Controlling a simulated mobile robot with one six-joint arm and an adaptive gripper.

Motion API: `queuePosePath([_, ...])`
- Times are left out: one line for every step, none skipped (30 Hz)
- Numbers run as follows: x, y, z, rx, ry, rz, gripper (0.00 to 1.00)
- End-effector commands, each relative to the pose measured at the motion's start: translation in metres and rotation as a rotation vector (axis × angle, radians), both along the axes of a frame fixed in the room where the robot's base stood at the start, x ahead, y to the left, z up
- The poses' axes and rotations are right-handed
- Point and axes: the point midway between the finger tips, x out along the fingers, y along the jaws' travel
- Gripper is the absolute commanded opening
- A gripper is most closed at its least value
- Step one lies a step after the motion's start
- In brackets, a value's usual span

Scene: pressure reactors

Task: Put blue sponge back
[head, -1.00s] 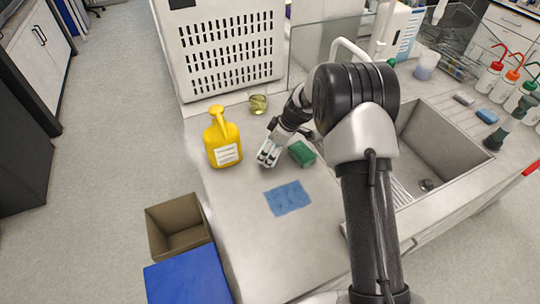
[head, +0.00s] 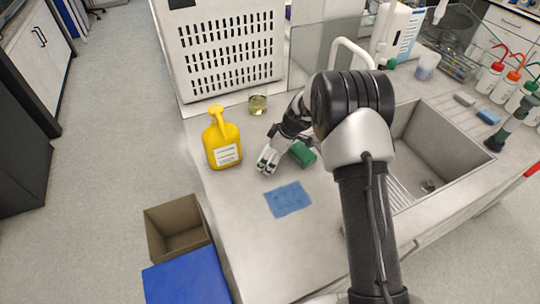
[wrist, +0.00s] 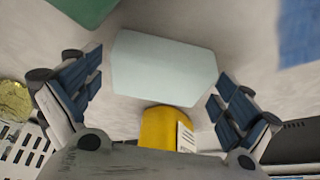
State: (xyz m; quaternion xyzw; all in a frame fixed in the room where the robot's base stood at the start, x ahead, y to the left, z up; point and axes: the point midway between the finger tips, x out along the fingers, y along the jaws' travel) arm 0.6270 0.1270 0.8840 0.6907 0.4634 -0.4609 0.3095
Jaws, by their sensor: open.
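My gripper (head: 267,160) is open over the counter, between the yellow bottle (head: 222,142) and the green sponge (head: 302,154). In the wrist view a pale bluish flat block (wrist: 163,68) lies between and beyond the spread fingers of my gripper (wrist: 158,105). I cannot tell whether either finger touches it, or whether it is the blue sponge; the head view largely hides it. A blue sponge (head: 488,117) lies on the far right rim of the sink, away from my gripper. The green sponge shows at the wrist view's top left (wrist: 85,10).
A blue cloth (head: 288,199) lies flat in front of my gripper. The sink (head: 432,150) is to the right, with wash bottles (head: 490,78) beyond. A brown open box (head: 176,207) and a blue box lid (head: 187,277) stand left of the counter.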

Motion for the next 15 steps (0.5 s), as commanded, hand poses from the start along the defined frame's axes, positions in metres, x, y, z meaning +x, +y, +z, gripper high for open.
queuePosePath([0.0,0.0,0.0,0.0,0.0,0.0,0.98])
queuePosePath([0.0,0.0,0.0,0.0,0.0,0.0,0.98])
queuePosePath([0.0,0.0,0.0,0.0,0.0,0.0,0.98])
queuePosePath([0.0,0.0,0.0,0.0,0.0,0.0,0.98])
queuePosePath([0.0,0.0,0.0,0.0,0.0,0.0,0.98])
queuePosePath([0.0,0.0,0.0,0.0,0.0,0.0,0.98])
queuePosePath([0.0,0.0,0.0,0.0,0.0,0.0,0.98])
queuePosePath([0.0,0.0,0.001,0.0,0.0,0.0,0.98])
queuePosePath([0.0,0.0,0.002,0.0,0.0,0.0,0.98])
queuePosePath([0.0,0.0,0.003,0.0,0.0,0.0,0.98])
queuePosePath([0.0,0.0,0.004,0.0,0.0,0.0,0.98])
queuePosePath([0.0,-0.002,0.009,0.0,-0.002,-0.001,0.98])
queuePosePath([0.0,-0.003,0.013,0.0,-0.002,-0.001,0.98])
queuePosePath([-0.001,-0.005,0.018,0.0,-0.002,-0.002,0.98])
queuePosePath([-0.002,-0.008,0.026,0.0,-0.003,-0.002,0.98])
